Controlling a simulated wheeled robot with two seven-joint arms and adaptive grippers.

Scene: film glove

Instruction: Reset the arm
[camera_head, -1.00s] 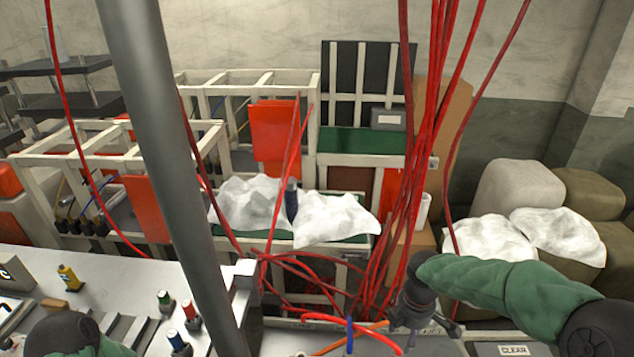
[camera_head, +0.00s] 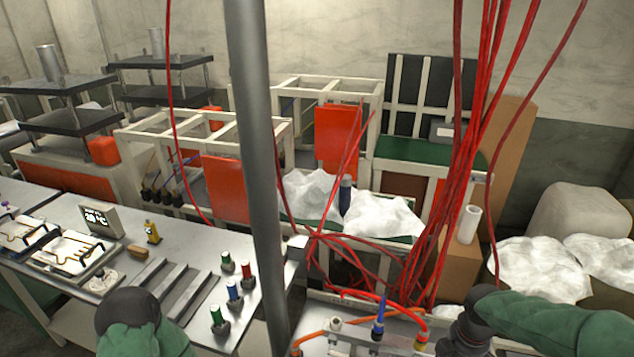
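My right arm in its green sleeve (camera_head: 550,320) comes in from the right edge. It ends in a dark wrist (camera_head: 466,335) at the bottom, above the right-hand table; the fingers are cut off or too dark to make out. My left arm (camera_head: 142,328) shows as a dark joint and green sleeve at the bottom left, in front of the white bench (camera_head: 190,250). My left gripper is out of the picture. Nothing is visibly held.
A grey pole (camera_head: 254,150) stands upright between the arms. Red cables (camera_head: 465,150) hang close to the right wrist. Small coloured bottles (camera_head: 233,290) and metal rails stand on the bench near the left arm. White film sheets (camera_head: 383,214) lie behind.

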